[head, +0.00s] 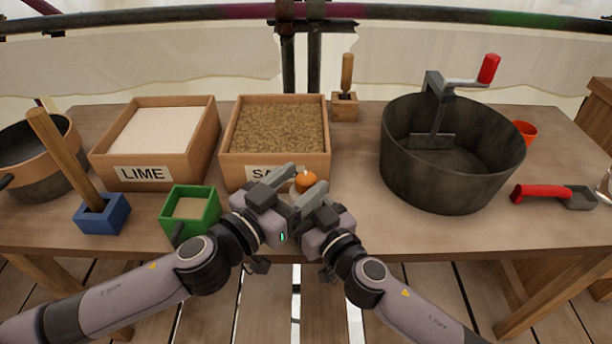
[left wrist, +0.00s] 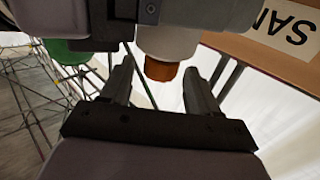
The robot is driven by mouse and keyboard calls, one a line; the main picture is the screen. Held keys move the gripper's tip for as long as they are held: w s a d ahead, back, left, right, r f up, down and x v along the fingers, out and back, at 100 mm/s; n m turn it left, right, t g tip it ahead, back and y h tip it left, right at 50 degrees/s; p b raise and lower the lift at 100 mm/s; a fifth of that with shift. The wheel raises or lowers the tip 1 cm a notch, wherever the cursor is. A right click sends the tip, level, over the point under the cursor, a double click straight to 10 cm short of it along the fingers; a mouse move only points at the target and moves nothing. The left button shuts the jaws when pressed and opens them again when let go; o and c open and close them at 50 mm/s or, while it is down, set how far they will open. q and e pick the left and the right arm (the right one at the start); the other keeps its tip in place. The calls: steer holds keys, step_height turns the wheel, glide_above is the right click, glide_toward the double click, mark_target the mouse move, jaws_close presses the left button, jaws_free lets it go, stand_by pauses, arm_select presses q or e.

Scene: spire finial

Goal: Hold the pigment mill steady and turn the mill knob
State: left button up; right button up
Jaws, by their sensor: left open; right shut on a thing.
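The pigment mill's orange knob (head: 306,180) shows between my two grippers in front of the SAND box. In the left wrist view the orange-brown knob (left wrist: 161,70) sits at the end of a pale grey mill body (left wrist: 168,42). My left gripper (head: 288,178) is open, with one finger on each side of the knob; a gap shows between the knob and the fingers. My right gripper (head: 314,197) is shut on the mill body, which is mostly hidden behind the grippers in the head view.
The SAND box (head: 274,176) is just behind the grippers, with the LIME box (head: 204,140) to its left. A green box (head: 206,208) lies left of the left gripper. A large dark pan (head: 450,178) with a red-handled crank stands to the right.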

arm_select(q)
steer(key=shift+x, duration=1)
steer(key=c, duration=1)
steer(key=shift+o, duration=0.2)
